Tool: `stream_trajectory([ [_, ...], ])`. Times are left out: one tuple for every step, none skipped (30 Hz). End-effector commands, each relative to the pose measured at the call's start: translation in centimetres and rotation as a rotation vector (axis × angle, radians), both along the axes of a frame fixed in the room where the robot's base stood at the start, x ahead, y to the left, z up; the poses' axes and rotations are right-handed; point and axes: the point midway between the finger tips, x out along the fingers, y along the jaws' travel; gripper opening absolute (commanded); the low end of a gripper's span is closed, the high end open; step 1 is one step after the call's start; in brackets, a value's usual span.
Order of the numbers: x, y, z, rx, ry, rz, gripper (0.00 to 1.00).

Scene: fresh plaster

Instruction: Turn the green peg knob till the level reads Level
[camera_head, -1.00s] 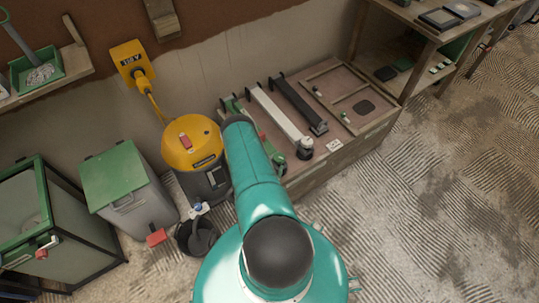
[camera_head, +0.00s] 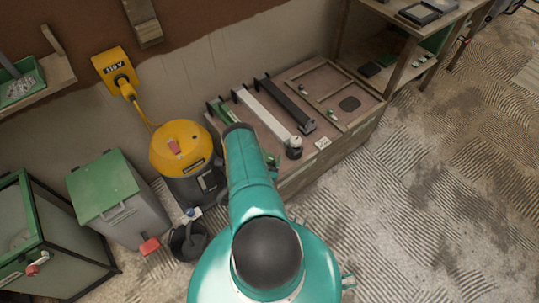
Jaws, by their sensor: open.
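A low wooden bench (camera_head: 318,163) holds three bars side by side, a green one (camera_head: 216,107), a white one (camera_head: 262,112) and a black one (camera_head: 284,98). A small dark knob with a pale top (camera_head: 293,147) sits at the near end of the white bar. The green bar is mostly hidden behind my teal arm; a bit of green shows at its near end (camera_head: 272,159). I cannot make out which part is the green peg knob, nor any level reading. My arm reaches toward the bench, and its gripper is hidden from this view.
A yellow and black vacuum (camera_head: 180,150) stands left of the bench, plugged into a yellow wall box (camera_head: 114,65). A black bucket (camera_head: 188,241) and a green-lidded bin (camera_head: 105,185) stand nearby. A wooden shelf (camera_head: 400,55) is behind right. The ridged floor at right is clear.

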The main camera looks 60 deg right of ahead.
Motion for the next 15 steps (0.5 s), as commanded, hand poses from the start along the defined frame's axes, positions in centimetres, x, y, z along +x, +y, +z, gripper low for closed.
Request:
stream_trajectory([
  [0.2,-0.7,0.0,-0.001,-0.002,0.0,0.71],
  [0.3,-0.9,0.0,-0.001,-0.002,0.001,0.71],
  [0.5,-1.2,0.0,-0.001,-0.001,0.002,0.71],
  [0.5,-1.4,0.0,0.0,-0.001,0.002,0.71],
  [0.6,-1.6,0.0,0.0,-0.001,0.003,0.71],
  [0.6,-1.7,0.0,0.001,-0.001,0.003,0.71],
  [0.6,-1.8,0.0,0.001,0.0,0.003,0.71],
  [0.6,-1.9,0.0,0.001,0.0,0.003,0.71],
  [0.7,-1.9,0.0,0.001,0.0,0.003,0.71],
  [0.7,-1.9,0.0,0.001,0.0,0.003,0.71],
  [0.7,-1.9,0.0,0.001,0.0,0.003,0.71],
  [0.7,-1.9,0.0,0.001,0.0,0.003,0.71],
  [0.6,-1.9,0.0,0.001,0.0,0.003,0.71],
  [0.6,-1.9,0.0,0.001,0.0,0.003,0.71],
  [0.6,-1.9,0.0,0.001,0.0,0.003,0.65],
])
